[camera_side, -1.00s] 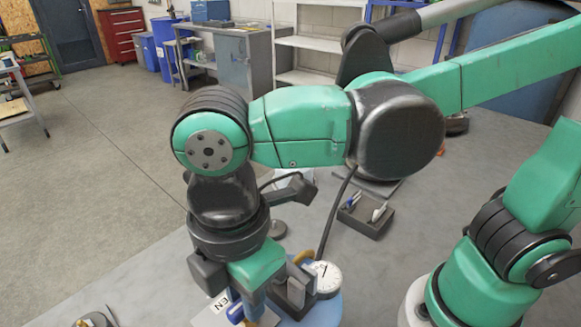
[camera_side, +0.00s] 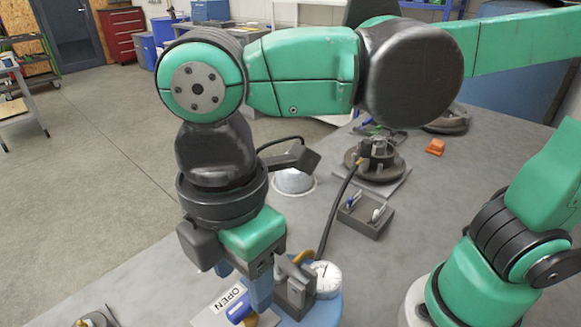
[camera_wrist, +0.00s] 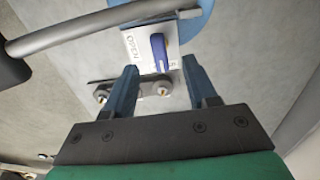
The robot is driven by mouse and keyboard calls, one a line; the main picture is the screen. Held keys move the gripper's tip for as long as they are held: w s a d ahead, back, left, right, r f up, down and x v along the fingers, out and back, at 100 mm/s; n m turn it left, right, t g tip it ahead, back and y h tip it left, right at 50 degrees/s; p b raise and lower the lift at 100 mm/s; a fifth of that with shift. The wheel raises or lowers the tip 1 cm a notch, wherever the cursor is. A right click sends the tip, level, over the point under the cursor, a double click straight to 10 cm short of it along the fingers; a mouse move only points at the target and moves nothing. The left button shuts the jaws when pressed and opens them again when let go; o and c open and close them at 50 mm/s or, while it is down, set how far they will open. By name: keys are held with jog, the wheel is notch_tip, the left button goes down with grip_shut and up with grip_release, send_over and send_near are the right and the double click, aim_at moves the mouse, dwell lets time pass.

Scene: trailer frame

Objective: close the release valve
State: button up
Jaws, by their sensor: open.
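The release valve shows in the wrist view as a blue handle (camera_wrist: 160,52) on a pale plate with a printed label (camera_wrist: 133,46). In the side view the blue handle (camera_side: 240,308) is partly hidden, and the label (camera_side: 230,299) beside it reads OPEN. My gripper (camera_wrist: 160,66) is open, with its two blue fingers spread to either side of the handle in the wrist view. Nothing is between the fingers' pads. In the side view my gripper (camera_side: 243,284) hangs just above the valve; I cannot tell whether a finger touches it.
A round white gauge (camera_side: 326,279) and a black hose (camera_side: 330,222) stand close right of my gripper. A dark tray (camera_side: 362,224) with small handled parts and a hub (camera_side: 375,163) lie farther back on the grey table. Bare tabletop lies left of the valve.

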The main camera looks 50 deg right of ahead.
jog(key=shift+r, duration=1.2)
jog(key=shift+w+d+m, duration=0.2)
jog(key=shift+d+m, duration=0.2)
jog(key=shift+m, duration=0.1)
jog(key=w+d+f+m+t, duration=0.3)
jog(key=d+m, duration=0.5)
jog(key=d, duration=0.1)
jog(key=w+d+f+m+t, duration=0.3)
jog(key=w+d+m+t, duration=0.1)
jog(key=d+m, duration=0.5)
jog(key=shift+d, duration=0.55)
